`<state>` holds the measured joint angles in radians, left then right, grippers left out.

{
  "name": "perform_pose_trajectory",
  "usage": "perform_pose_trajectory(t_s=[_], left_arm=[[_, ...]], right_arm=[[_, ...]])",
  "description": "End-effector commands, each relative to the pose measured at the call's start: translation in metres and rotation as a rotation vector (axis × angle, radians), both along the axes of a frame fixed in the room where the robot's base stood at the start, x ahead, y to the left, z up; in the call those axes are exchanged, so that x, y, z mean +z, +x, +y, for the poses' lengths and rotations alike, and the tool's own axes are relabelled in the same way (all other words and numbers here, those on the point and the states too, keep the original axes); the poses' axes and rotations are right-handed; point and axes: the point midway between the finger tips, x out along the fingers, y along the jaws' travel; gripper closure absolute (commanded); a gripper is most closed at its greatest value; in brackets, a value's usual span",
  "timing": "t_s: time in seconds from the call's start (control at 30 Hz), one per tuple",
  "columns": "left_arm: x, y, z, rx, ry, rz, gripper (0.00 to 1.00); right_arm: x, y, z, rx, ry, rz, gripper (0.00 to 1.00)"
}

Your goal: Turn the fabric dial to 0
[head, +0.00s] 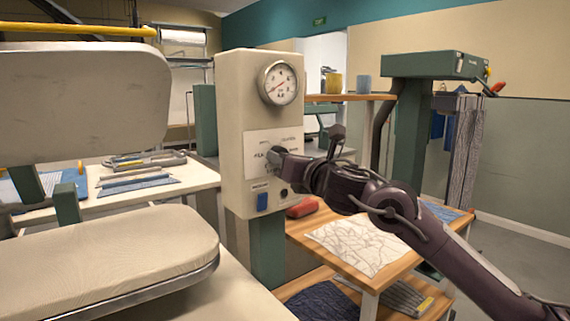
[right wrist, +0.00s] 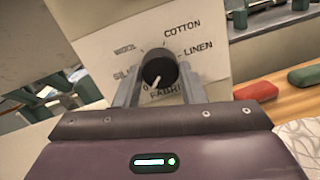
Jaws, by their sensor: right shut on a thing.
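The fabric dial (right wrist: 158,70) is a round black knob on a white label plate (right wrist: 100,48). Printed around it are SILK, WOOL, COTTON and LINEN, with a partly covered 0 and FABRIC below. The white pointer mark on the knob points down and to the left, towards the 0. My right gripper (right wrist: 160,85) is shut on the dial, one finger on each side of it. In the head view my right gripper (head: 276,155) reaches the cream control box (head: 232,120) and hides the dial. My left gripper is not in view.
A round gauge (head: 280,83) sits above the plate, and a blue switch (head: 262,201) below it. A padded press (head: 110,250) stands at the left. A wooden table (head: 345,215) with a red object (head: 302,207) and patterned cloth (head: 358,243) lies under my right arm.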

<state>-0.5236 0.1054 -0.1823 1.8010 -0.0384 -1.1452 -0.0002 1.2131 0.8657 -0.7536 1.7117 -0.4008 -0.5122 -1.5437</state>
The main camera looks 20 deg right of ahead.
Motion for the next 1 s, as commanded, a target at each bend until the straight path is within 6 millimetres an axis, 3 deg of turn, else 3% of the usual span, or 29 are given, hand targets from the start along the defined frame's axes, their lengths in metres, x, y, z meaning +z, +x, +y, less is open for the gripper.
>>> perform_pose_trajectory(t_s=[0.4, 0.43, 0.6, 0.87, 1.0], left_arm=[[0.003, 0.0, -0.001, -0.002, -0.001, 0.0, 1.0], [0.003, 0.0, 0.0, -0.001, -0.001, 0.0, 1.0], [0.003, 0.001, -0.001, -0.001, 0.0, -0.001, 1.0], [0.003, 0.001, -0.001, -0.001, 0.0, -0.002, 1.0], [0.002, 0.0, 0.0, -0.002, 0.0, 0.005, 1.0]], right_arm=[[-0.005, 0.001, 0.001, 0.001, -0.016, 0.006, 0.86], [-0.005, 0.001, 0.001, 0.001, -0.015, 0.006, 0.62], [-0.003, 0.0, 0.001, 0.001, -0.012, 0.003, 0.42], [-0.002, 0.0, 0.0, 0.0, -0.01, 0.0, 0.42], [-0.003, -0.011, -0.004, 0.0, -0.01, -0.001, 0.42]])
